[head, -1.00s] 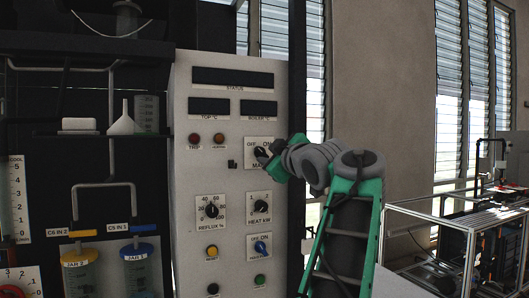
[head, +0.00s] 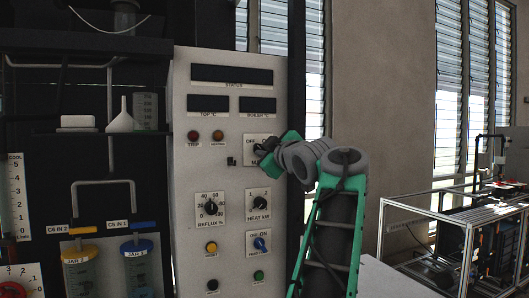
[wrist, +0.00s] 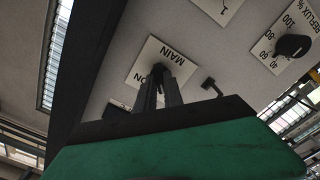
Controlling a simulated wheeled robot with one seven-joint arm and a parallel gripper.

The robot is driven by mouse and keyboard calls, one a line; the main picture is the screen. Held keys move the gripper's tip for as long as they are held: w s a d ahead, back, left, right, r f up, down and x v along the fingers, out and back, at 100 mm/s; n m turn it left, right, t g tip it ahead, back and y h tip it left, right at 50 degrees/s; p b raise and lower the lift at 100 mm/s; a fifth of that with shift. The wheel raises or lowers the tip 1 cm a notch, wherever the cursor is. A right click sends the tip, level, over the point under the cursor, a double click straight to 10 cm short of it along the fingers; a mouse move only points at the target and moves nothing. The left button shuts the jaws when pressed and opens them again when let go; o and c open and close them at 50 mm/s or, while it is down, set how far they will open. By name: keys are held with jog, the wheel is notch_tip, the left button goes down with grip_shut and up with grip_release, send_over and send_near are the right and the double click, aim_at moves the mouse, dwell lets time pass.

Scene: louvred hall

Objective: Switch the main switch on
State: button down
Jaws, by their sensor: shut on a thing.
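The main switch is a dark knob (wrist: 158,70) on a white plate (head: 254,139) marked OFF, ON and MAIN, high on the right of the grey control panel (head: 221,170). My gripper (head: 262,152) is at the knob, its fingers shut on it. In the wrist view my gripper (wrist: 160,88) reaches up to the plate (wrist: 180,60), one finger each side of the knob. The knob is mostly hidden, so I cannot tell which way it points. In the head view my gripper covers the ON label.
Below are the heat knob (head: 258,201), the reflux knob (head: 210,207) and a blue OFF-ON knob (head: 260,243). The status display (head: 231,74) is dark. Shelves with jars (head: 137,266) stand left; a framed bench (head: 455,215) stands right.

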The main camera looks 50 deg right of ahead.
jog(key=shift+m, duration=0.3)
jog(key=m+p, duration=0.7)
jog(key=m, duration=1)
jog(key=shift+p, duration=0.4)
jog(key=shift+m, duration=0.3)
dwell(0.3)
jog(key=c, duration=1.5)
grip_release()
jog(key=shift+o, duration=0.2)
jog(key=b+v, duration=0.2)
jog(key=v, duration=0.5)
jog(key=shift+s+a, duration=0.25)
jog(key=shift+s, duration=0.05)
